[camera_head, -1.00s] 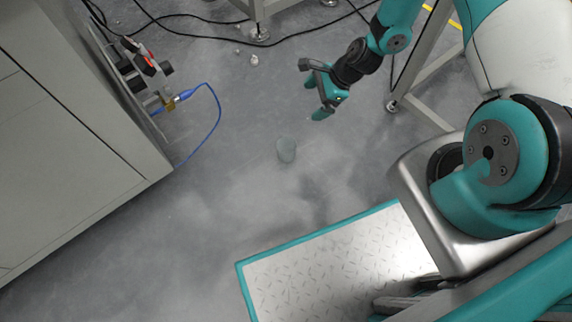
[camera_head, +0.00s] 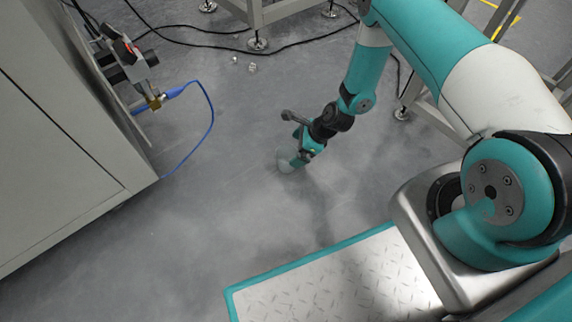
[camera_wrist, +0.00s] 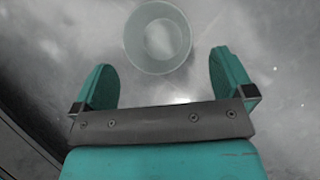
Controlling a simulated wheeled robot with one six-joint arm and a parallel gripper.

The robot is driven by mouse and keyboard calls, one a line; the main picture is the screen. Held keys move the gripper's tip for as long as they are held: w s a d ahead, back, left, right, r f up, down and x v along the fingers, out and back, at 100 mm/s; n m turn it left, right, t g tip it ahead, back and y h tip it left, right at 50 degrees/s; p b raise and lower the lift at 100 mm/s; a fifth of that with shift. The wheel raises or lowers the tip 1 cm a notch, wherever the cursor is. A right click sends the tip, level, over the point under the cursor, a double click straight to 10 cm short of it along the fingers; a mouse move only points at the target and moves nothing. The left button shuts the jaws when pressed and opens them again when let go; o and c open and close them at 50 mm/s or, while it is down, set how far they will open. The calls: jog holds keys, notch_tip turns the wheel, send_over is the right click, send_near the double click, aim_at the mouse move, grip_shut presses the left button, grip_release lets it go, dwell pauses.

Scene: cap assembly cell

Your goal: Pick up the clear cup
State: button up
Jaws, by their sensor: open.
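The clear cup (camera_head: 285,164) stands on the grey floor in the head view, partly hidden by my gripper (camera_head: 293,158). In the wrist view the clear cup (camera_wrist: 158,37) shows as a pale round rim near the top, with its opening towards the camera. My gripper (camera_wrist: 162,75) is open, with a teal finger on each side. The cup lies just beyond the fingertips and roughly centred across the gap. Nothing is held. I cannot tell the exact height of the fingers over the floor.
A grey cabinet (camera_head: 60,170) stands at the left, with a blue cable (camera_head: 212,115) looping from its fittings. Small pale bits (camera_head: 251,67) lie near black cables and frame legs at the back. The floor around the cup is clear.

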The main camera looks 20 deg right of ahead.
aim_at(287, 154)
jog(key=b+x, duration=0.4)
jog(key=x, duration=0.1)
jog(key=shift+w+a+b, duration=0.1)
jog(key=shift+a+b, duration=0.2)
jog(key=shift+a, duration=0.05)
jog(key=shift+r, duration=0.1)
jog(key=shift+c, duration=0.2)
jog(key=c, duration=0.8)
jog(key=shift+r, duration=0.1)
jog(key=shift+c, duration=0.2)
